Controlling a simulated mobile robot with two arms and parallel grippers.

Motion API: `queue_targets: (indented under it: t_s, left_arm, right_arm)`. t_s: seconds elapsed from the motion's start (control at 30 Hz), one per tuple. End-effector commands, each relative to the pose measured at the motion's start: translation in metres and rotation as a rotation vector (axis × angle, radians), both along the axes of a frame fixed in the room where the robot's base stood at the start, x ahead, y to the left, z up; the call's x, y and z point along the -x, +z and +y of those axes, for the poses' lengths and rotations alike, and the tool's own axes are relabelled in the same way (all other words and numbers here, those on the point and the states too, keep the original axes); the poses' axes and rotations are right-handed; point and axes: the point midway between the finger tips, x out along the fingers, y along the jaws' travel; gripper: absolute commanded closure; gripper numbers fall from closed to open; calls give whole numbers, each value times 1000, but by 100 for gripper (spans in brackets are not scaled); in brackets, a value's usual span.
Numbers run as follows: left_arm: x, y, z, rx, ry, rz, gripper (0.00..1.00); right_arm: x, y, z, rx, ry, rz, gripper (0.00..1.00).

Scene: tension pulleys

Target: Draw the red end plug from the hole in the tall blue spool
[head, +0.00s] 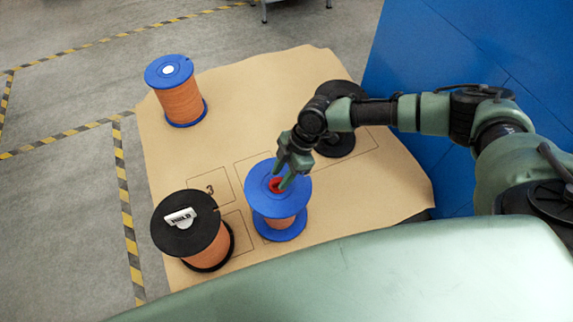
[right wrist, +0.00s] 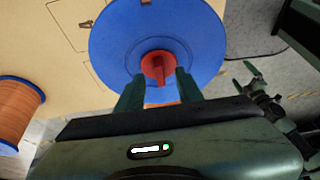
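The red end plug (head: 276,185) sits in the hole in the top flange of the blue spool (head: 264,200), wound with orange. In the right wrist view the plug (right wrist: 158,67) shows a raised grip bar at the centre of the blue flange (right wrist: 112,45). My right gripper (head: 284,180) is above the plug, pointing down. Its fingers (right wrist: 158,80) are open, one on each side of the plug, with gaps visible. My left gripper (right wrist: 243,76) shows at the right of the right wrist view, fingers apart and empty; it is out of the head view.
A black-flanged orange spool (head: 175,240) with a white label stands front left. Another blue-flanged spool (head: 168,72) stands at the back left. A black spool (head: 335,145) stands behind my right gripper. The tan board (head: 240,85) has free room at the back.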

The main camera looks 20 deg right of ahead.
Motion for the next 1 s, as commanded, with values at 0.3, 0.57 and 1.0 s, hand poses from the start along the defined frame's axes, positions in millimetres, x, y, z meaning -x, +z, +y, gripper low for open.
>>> queue_targets:
  t_s: [0.3,0.57,1.0]
  left_arm:
    - [0,1,0,0,0,0,0]
    - [0,1,0,0,0,0,0]
    - [0,4,0,0,0,0,0]
  right_arm:
    - [0,-14,6,1,0,-1,64]
    - [0,-14,6,0,0,0,94]
    - [0,-10,6,0,0,-1,100]
